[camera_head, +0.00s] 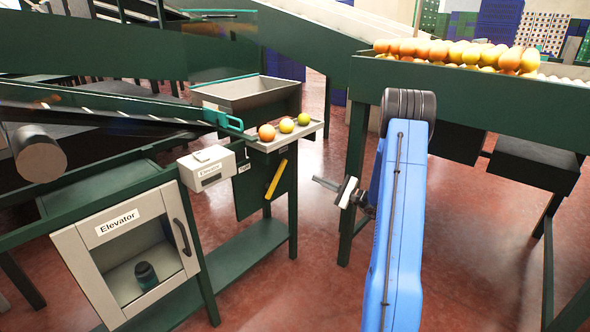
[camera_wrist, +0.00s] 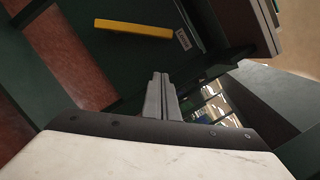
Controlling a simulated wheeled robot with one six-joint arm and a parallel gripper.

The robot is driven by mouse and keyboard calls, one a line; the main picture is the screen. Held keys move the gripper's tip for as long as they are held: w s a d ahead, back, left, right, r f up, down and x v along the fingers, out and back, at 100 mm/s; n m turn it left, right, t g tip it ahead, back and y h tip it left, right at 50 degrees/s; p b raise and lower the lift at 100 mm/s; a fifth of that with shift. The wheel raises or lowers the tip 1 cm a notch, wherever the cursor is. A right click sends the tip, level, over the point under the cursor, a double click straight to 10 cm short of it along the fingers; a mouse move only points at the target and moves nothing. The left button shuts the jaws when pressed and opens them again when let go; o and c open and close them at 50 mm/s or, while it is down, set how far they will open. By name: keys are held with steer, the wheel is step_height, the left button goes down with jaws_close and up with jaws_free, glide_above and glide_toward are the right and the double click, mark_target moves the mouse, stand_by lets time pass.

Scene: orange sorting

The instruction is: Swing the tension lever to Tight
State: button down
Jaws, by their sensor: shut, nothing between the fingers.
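The tension lever is a yellow bar (camera_head: 276,179) on a dark green panel (camera_head: 250,190) below the small shelf with fruit. In the head view it is tilted, its upper end to the right. It also shows in the wrist view (camera_wrist: 133,28), at the top left, beyond my fingers. A small white label (camera_wrist: 184,39) sits near one end of it; its text is too small to read. My gripper (camera_head: 316,180) is shut and empty. It is to the right of the lever, pointing toward it, and apart from it. The closed fingers show in the wrist view (camera_wrist: 157,78).
A white box (camera_head: 207,167) and an Elevator cabinet (camera_head: 125,255) stand left. A green conveyor frame (camera_head: 470,100) with many oranges is at the right. Open floor lies between.

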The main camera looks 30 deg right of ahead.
steer(key=w+a+r, duration=0.4)
steer(key=w+a, duration=0.3)
steer(key=a, duration=0.1)
steer(key=shift+w, duration=0.25)
stand_by(0.4)
steer(key=shift+a+r, duration=0.1)
steer(key=shift+r, duration=0.05)
